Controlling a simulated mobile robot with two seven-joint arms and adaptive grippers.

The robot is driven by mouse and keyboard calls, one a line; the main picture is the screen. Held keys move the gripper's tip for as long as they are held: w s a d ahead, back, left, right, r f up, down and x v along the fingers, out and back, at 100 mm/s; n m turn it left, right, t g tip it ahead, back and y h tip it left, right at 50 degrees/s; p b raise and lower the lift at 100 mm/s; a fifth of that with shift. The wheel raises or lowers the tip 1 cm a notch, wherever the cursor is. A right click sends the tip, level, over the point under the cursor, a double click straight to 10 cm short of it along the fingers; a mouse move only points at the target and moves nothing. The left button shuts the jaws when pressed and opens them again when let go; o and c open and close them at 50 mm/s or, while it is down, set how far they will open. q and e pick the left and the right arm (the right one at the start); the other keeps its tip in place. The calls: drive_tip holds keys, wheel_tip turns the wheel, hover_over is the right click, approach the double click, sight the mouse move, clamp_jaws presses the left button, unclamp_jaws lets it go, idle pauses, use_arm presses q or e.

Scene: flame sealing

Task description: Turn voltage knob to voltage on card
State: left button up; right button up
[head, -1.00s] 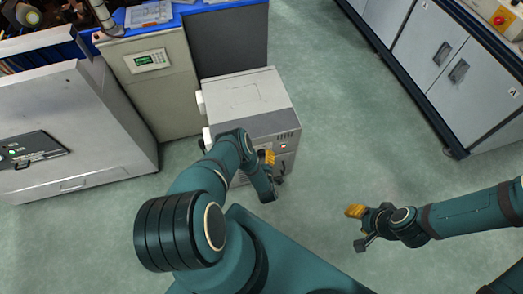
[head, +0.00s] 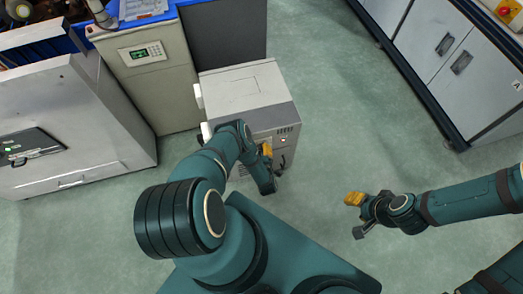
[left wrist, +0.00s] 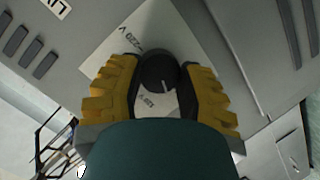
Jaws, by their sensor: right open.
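The black voltage knob (left wrist: 157,72) shows in the left wrist view, with a pale pointer line on its face. It sits on a white diamond-shaped plate (left wrist: 165,25) with printed voltage marks, one reading like 220 V above left and a second, less legible one below. My left gripper (left wrist: 160,85) has its yellow fingers on either side of the knob, close against it. In the head view my left gripper (head: 268,165) is at the front of the grey sealing machine (head: 240,92), and the knob is hidden. My right gripper (head: 357,215) is open and empty over the floor. I cannot make out a voltage card.
A beige cabinet (head: 155,85) with a green-lit keypad stands behind the machine. A white unit (head: 75,125) is at left, and a paper (head: 143,8) lies on the blue top. Grey cabinets (head: 450,60) line the right. The floor between is clear.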

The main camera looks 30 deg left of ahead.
use_arm(q)
drive_tip(key=shift+w+r, duration=0.1)
drive_tip(key=shift+w, duration=0.05)
drive_tip(key=m+g+y, duration=0.1)
drive_tip(key=m, duration=0.2)
drive_tip(key=shift+w, duration=0.1)
clamp_jaws()
drive_tip(key=shift+w+m+g+y, duration=0.1)
drive_tip(key=shift+m+g+y, duration=0.4)
drive_tip(key=shift+m, duration=0.5)
drive_tip(key=shift+r, duration=0.1)
drive_tip(key=o, duration=1.2)
unclamp_jaws()
drive_tip(key=shift+o, duration=0.2)
drive_tip(key=shift+s+d, duration=0.25)
drive_tip(key=shift+s, duration=0.05)
drive_tip(key=v, duration=0.7)
